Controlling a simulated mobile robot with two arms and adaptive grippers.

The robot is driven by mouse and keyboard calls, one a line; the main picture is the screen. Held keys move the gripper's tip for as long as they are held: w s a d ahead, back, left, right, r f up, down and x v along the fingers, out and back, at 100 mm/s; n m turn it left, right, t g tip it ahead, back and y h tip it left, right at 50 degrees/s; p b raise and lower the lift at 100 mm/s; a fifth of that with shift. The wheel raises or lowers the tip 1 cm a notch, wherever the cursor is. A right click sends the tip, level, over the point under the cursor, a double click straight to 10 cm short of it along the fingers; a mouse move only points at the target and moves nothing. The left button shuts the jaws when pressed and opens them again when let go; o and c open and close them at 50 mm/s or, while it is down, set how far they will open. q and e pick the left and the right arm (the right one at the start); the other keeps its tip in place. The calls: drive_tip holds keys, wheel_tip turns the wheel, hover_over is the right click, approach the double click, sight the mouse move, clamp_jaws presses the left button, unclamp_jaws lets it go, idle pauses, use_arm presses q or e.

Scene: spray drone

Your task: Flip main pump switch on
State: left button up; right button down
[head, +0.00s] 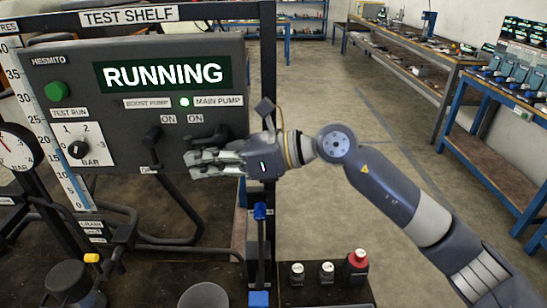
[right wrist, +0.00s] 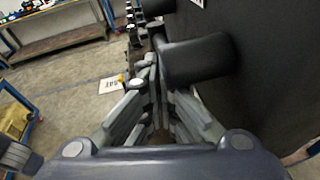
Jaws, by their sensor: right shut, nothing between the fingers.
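The dark control panel (head: 120,170) hangs at the left of the head view. Its display (head: 163,73) reads RUNNING, and a green lamp (head: 184,102) glows beside the MAIN PUMP label (head: 218,101). The main pump switch (head: 206,140) is a dark lever below that label, partly hidden by my gripper. The boost pump switch (head: 152,136) is the dark lever to its left. My right gripper (head: 196,163) is shut and empty, just below and in front of the main pump switch. In the right wrist view its fingers (right wrist: 152,75) lie beside a dark cylindrical handle (right wrist: 198,58); contact is unclear.
A green button (head: 56,90) and a BAR dial (head: 77,149) are on the panel's left. A round gauge (head: 14,150) stands at the far left. Small bottles (head: 327,272) stand below my right arm. Open floor lies behind, with workbenches (head: 465,75) at right.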

drive_tip(key=shift+a+r, duration=0.1)
drive_tip(key=shift+r, duration=0.1)
idle(0.5)
drive_tip(key=v, duration=1.2)
